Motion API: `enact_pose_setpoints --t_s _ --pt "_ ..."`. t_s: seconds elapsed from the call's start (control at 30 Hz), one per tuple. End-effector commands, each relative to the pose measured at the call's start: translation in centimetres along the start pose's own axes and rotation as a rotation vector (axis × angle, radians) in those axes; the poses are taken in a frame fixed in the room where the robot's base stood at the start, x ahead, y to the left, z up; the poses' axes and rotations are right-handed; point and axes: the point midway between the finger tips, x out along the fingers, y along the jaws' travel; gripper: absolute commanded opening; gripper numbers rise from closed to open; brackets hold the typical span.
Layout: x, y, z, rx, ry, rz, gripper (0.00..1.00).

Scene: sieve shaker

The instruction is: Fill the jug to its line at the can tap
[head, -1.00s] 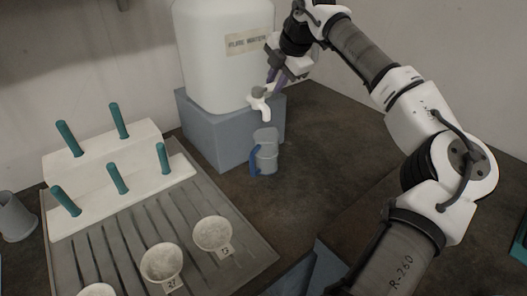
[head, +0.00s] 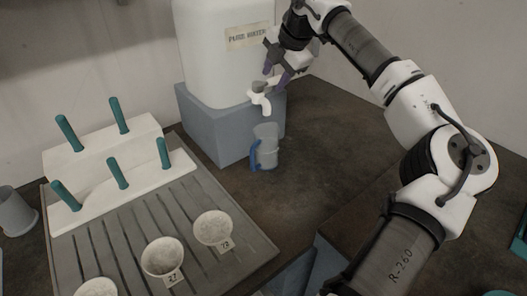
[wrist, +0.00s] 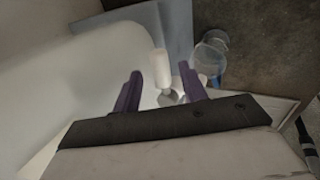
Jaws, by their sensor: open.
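The white can (head: 218,50) labelled as water stands on a blue-grey block. Its white tap (head: 260,98) sticks out at the front, with a grey handle on top; the tap also shows in the wrist view (wrist: 161,70). The clear jug (head: 265,148) with a blue handle stands upright on the dark bench below the tap; it also shows in the wrist view (wrist: 210,55). I cannot make out its line or any water in it. My gripper (head: 275,78) is open just above the tap; in the wrist view its purple fingers (wrist: 161,90) lie on either side of the tap.
The blue-grey block (head: 215,135) is behind the jug. A grooved tray (head: 130,230) with several numbered cups and a white peg rack (head: 110,165) with teal pegs fill the left. A grey cup (head: 17,212) stands at far left. The bench right of the jug is clear.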

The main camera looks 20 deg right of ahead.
Motion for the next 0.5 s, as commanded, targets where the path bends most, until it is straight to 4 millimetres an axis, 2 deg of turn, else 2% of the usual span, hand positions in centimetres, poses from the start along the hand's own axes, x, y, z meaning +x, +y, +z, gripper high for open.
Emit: enact_pose_setpoints --t_s 0.27,0.37,0.5 --pt "-0.5 0.0 0.2 0.003 -0.004 0.002 0.44" --pt "-1.8 0.0 0.1 0.002 -0.004 0.002 0.44" --pt "-4.7 0.0 0.1 0.003 -0.006 0.002 0.44"
